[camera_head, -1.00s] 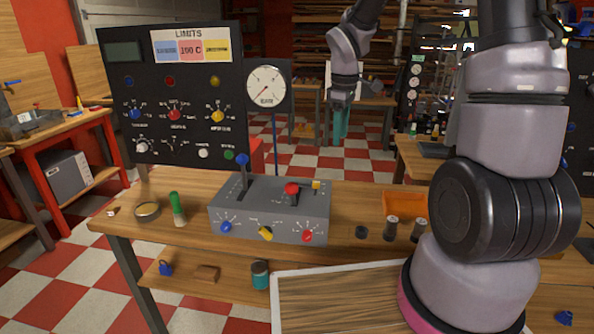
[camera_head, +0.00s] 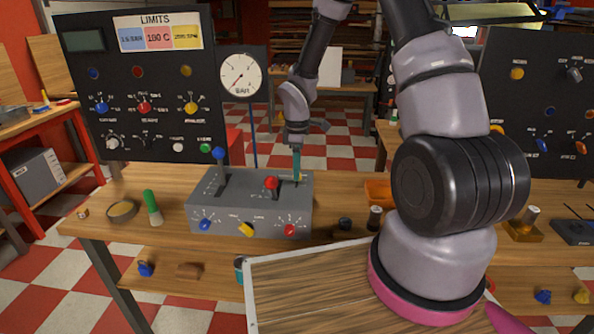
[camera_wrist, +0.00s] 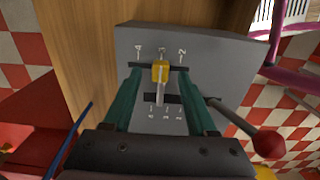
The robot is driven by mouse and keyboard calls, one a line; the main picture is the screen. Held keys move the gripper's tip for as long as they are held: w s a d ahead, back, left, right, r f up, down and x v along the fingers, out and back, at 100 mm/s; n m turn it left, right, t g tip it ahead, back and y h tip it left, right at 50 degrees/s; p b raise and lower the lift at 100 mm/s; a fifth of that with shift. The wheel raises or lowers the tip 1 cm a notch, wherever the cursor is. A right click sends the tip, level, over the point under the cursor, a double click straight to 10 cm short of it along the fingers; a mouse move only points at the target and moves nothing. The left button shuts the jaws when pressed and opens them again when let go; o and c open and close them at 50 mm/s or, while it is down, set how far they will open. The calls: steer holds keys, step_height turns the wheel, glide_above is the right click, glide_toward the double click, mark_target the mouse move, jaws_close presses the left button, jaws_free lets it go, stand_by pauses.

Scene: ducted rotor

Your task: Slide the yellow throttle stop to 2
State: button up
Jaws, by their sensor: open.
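The yellow throttle stop (camera_wrist: 160,71) sits on a slot in the top of the grey control box (camera_wrist: 215,45), in the wrist view. It lines up with the middle of three marks; the mark on its right reads 2. My gripper (camera_wrist: 159,73) is open, with one teal finger on each side of the stop. Small gaps seem to show between stop and fingers; contact is hard to tell. In the head view my gripper (camera_head: 297,174) points down at the right rear of the box (camera_head: 240,218), and mostly hides the stop.
A red-knobbed lever (camera_head: 271,184) rises close to my gripper; its knob also shows in the wrist view (camera_wrist: 268,142). A blue-knobbed lever (camera_head: 219,155) stands further left. A pressure gauge (camera_head: 240,76) and a dark limits panel (camera_head: 140,85) stand behind the box.

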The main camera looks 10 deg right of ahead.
steer(key=shift+f, duration=0.55)
jaws_close()
stand_by(1.1)
